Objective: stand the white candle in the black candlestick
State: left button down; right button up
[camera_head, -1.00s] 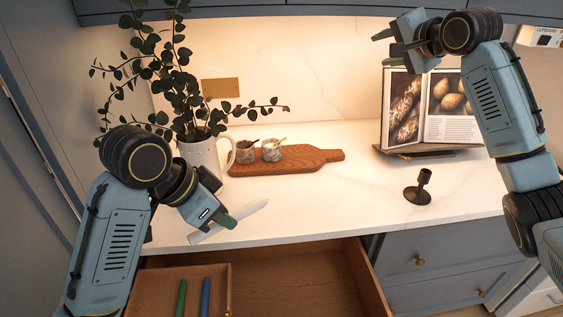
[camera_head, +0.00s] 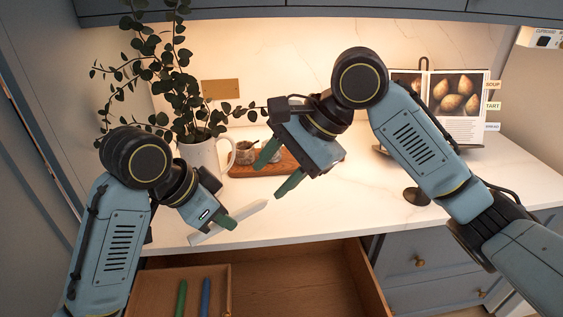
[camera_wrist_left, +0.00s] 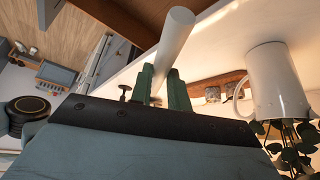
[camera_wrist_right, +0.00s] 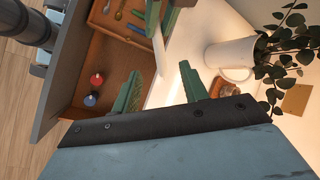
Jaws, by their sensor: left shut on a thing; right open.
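The white candle (camera_head: 252,213) is held slanting above the counter's front edge by my left gripper (camera_head: 226,219), which is shut on it. In the left wrist view the candle (camera_wrist_left: 173,45) sticks out beyond the green fingers (camera_wrist_left: 160,88). My right gripper (camera_head: 278,172) is open and empty, above and right of the candle, its fingers pointing down and left. The black candlestick (camera_head: 417,196) stands on the counter at the right. My right arm hides most of it in the head view, leaving part of its base. It also shows small in the left wrist view (camera_wrist_left: 125,91).
A wooden board (camera_head: 240,170) with small pots, a white jug (camera_head: 200,158) with leafy stems, and an open cookbook (camera_head: 455,110) stand behind.

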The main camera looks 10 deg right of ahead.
aim_at(241, 210)
jog(key=x, duration=1)
jog(key=shift+w+a+f, duration=0.1)
jog(key=shift+f, duration=0.15)
grip_shut()
pick_arm(q)
jog(key=c, duration=1.3)
grip_release()
jog(key=shift+o, duration=0.2)
